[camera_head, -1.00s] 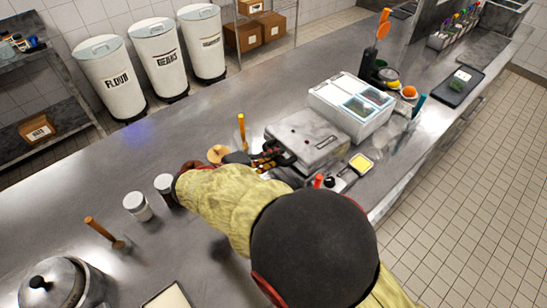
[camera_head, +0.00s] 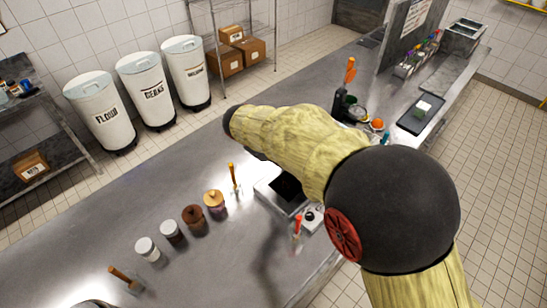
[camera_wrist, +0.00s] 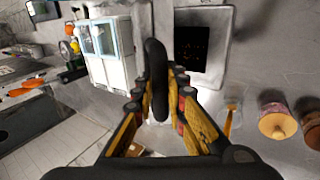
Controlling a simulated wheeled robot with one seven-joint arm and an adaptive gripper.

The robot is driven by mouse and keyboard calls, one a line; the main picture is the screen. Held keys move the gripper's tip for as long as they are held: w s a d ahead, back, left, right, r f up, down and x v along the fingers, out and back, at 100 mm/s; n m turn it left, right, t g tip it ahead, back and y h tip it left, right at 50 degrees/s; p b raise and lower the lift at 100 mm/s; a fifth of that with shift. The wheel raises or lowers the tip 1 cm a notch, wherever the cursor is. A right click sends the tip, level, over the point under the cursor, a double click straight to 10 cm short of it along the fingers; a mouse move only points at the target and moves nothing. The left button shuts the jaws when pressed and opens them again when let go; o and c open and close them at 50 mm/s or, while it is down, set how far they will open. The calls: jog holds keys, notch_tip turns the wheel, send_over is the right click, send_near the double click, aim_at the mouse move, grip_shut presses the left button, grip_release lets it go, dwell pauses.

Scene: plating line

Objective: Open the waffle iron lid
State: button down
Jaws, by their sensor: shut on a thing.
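The waffle iron (camera_head: 264,191) is a grey box on the steel counter, partly behind my arm in the head view. Its dark lower plate (camera_head: 287,186) is uncovered there, and the plate also shows in the wrist view (camera_wrist: 205,50). The lid is raised; my arm hides it in the head view. A grey strip beside the plate in the wrist view looks like the lid (camera_wrist: 143,35), seen nearly edge on. My gripper (camera_wrist: 159,88) is shut on the black lid handle (camera_wrist: 155,60). The gripper is hidden in the head view.
An orange-handled tool (camera_head: 232,176) stands left of the iron, with several jars (camera_head: 193,218) in a row nearby. A red-tipped tool (camera_head: 297,232) is at its front.

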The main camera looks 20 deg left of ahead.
jog(key=w+d+r+g+y+p, duration=0.1)
jog(key=w+d+r+g+p, duration=0.1)
jog(key=w+p, duration=0.5)
jog(key=w+d+r+g+y+p, duration=0.2)
jog(key=w+d+p, duration=0.5)
jog(key=w, duration=0.4)
jog(key=shift+w+d+r+g+p, duration=0.3)
jog(key=shift+r+g, duration=0.25)
jog(key=shift+g, duration=0.55)
jog(key=c, duration=1.8)
grip_release()
notch_tip(320, 180, up, 12)
jog(key=shift+w+d, duration=0.2)
jog(key=shift+w, duration=0.15)
jog(key=shift+f, duration=0.1)
